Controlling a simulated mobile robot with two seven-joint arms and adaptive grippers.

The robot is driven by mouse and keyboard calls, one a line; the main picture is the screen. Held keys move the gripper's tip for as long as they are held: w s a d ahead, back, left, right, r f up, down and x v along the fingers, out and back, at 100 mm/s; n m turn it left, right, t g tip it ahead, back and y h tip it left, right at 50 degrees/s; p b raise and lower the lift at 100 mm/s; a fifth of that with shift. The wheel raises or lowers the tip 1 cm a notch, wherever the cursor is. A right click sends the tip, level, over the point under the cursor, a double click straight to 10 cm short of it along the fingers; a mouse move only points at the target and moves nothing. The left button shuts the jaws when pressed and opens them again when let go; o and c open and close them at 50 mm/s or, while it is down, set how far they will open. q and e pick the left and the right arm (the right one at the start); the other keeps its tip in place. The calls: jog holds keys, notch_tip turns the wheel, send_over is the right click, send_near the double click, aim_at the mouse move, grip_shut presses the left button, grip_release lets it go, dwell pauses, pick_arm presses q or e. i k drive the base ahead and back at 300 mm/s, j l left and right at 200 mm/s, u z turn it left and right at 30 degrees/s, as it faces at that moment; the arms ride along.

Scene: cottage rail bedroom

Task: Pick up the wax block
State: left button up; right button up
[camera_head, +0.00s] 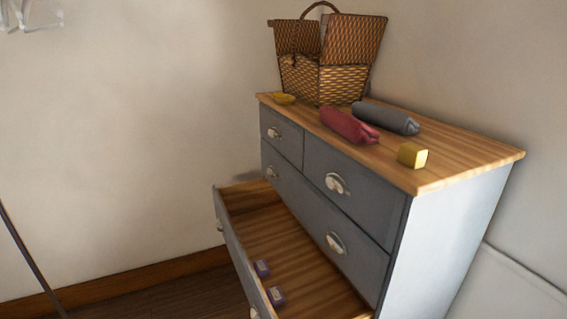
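A small yellow block (412,155), which looks like the wax block, sits on the wooden top of the grey dresser (453,172), near its front right corner. Nothing covers the block. Neither of my grippers shows in the head view.
White walls stand behind.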

aim_at(413, 156)
jog(key=l+u, duration=0.25)
jog(key=l, duration=0.25)
jog(key=k+l+u, duration=0.2)
jog(key=l, duration=0.3)
jog(key=l+u, duration=0.25)
jog(key=l, duration=0.25)
